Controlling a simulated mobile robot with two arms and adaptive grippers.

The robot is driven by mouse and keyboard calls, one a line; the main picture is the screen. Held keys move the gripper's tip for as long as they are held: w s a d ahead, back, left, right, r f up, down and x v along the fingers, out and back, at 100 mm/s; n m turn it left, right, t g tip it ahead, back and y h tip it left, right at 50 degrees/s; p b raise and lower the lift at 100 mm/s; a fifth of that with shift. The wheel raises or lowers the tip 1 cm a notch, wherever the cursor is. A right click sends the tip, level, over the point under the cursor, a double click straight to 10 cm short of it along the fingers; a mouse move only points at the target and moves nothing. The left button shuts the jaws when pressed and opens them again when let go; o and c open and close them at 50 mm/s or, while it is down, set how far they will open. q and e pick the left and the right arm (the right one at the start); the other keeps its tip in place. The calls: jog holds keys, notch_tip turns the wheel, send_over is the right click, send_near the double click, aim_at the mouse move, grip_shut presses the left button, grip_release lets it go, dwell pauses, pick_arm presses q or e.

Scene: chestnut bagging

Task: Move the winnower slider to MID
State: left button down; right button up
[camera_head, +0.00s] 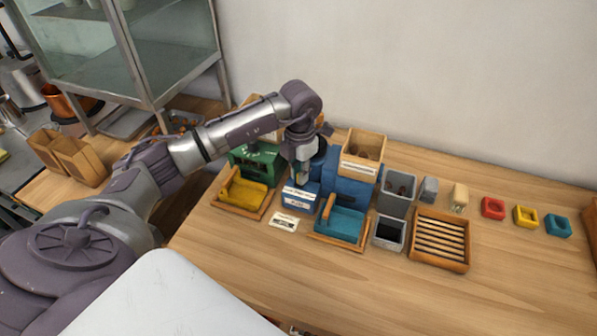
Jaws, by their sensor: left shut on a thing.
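The winnower appears to be the blue machine (348,190) at the middle of the table, with a wooden hopper (362,150) on top. My left gripper (301,181) points down at the left part of the blue machine, just above its white label strip (299,194). It is shut on what looks like the slider knob there. The fingers hide the knob, and the slider's setting is too small to read. My right gripper is not in view.
A green machine (262,160) with a yellow scoop in a wooden tray (238,211) stands left. A teal scoop (341,222), grey bins (396,188), a slatted rack (440,238) and small coloured blocks (493,208) are right.

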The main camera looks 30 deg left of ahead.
pick_arm(q)
jog(key=shift+w+d, duration=0.15)
jog(key=shift+d, duration=0.25)
jog(key=c, duration=1.1)
grip_release()
jog(key=shift+c, duration=0.2)
notch_tip(320, 180, up, 12)
